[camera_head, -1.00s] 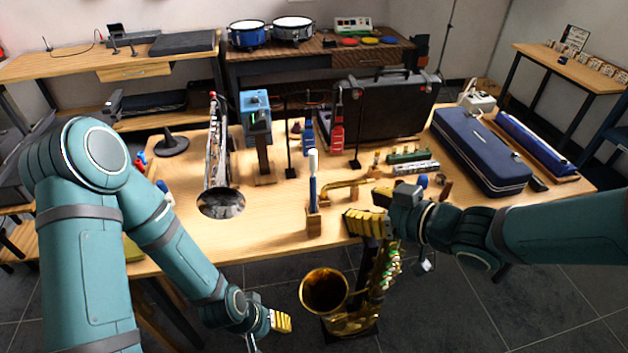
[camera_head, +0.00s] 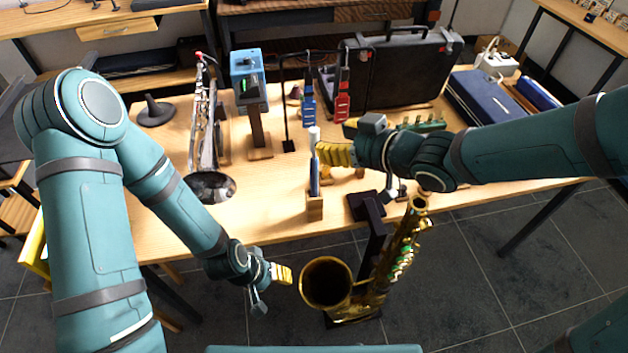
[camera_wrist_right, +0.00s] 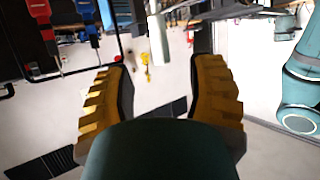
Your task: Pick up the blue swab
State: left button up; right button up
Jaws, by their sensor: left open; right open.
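The blue swab (camera_head: 314,176) has a blue shaft and a white top, and stands upright in a small wooden block (camera_head: 314,207) near the table's front edge. My right gripper (camera_head: 334,154) is open beside its upper part, on the right in the head view. In the right wrist view the white top (camera_wrist_right: 158,40) shows ahead, between the two open yellow fingers (camera_wrist_right: 160,90). I cannot tell whether they touch it. My left gripper (camera_head: 270,286) is open and empty, low in front of the table.
A brass saxophone (camera_head: 327,284) stands in front of the table. A silver trumpet-like instrument (camera_head: 205,130) stands left of the swab. Behind hang a blue item (camera_head: 309,105) and a red item (camera_head: 342,98). A black case (camera_head: 405,75) is at the back.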

aim_at(318, 137)
jog(key=shift+w+a+f, duration=0.15)
jog(key=shift+w+a, duration=0.1)
jog(key=shift+a, duration=0.15)
jog(key=b+x, duration=0.2)
jog(key=x, duration=0.2)
jog(key=shift+w+a+f, duration=0.2)
jog(key=shift+w+a+b, duration=0.25)
jog(key=shift+b, duration=0.05)
grip_shut()
